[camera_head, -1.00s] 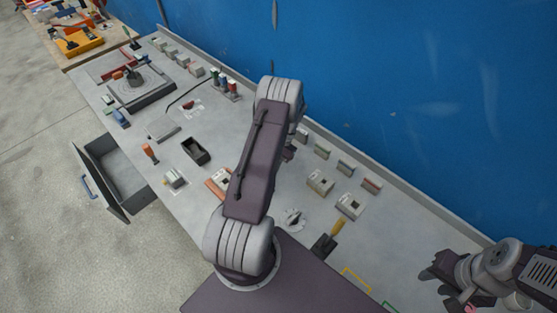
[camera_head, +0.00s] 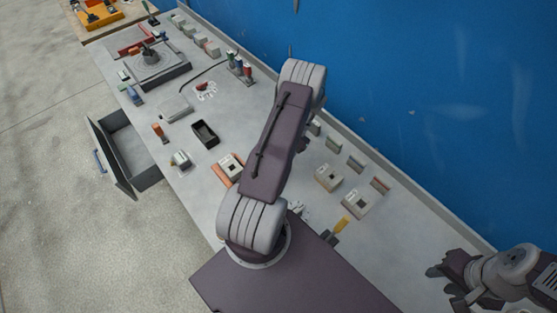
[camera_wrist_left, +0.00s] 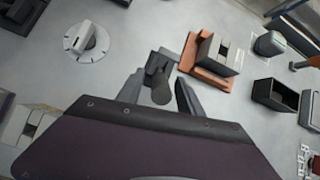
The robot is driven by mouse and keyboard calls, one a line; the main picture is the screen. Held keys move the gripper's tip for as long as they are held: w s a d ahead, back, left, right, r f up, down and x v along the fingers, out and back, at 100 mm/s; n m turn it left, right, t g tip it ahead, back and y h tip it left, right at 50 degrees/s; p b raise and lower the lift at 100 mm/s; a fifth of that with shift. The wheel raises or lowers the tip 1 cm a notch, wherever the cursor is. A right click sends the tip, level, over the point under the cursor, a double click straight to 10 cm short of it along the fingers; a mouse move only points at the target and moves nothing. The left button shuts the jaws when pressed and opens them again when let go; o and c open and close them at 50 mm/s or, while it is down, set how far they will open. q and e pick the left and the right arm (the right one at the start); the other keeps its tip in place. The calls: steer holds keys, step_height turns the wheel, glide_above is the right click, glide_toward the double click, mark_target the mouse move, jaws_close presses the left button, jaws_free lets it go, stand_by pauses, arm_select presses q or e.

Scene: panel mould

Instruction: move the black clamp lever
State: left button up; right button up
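A black lever-like part (camera_wrist_left: 160,82), which I take as the black clamp lever, stands between the fingers of my left gripper (camera_wrist_left: 160,92) in the left wrist view. The fingers are spread on both sides of it, and I see no clear contact. In the head view my left arm hides this gripper and the part. My right gripper (camera_head: 452,284) is at the lower right in the head view, fingers apart and empty, away from the lever.
A block on an orange base (camera_wrist_left: 211,57) is close right of my left gripper, and a white dial (camera_wrist_left: 86,39) is to its left. A black bin (camera_head: 205,133) lies farther along the bench. An open drawer (camera_head: 112,152) juts out from the front. A blue wall (camera_head: 430,90) stands behind.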

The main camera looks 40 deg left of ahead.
arm_select(q)
steer(key=b+v, duration=0.3)
steer(key=v, duration=0.6)
steer(key=shift+w, duration=0.1)
steer(key=shift+f, duration=0.1)
stand_by(0.4)
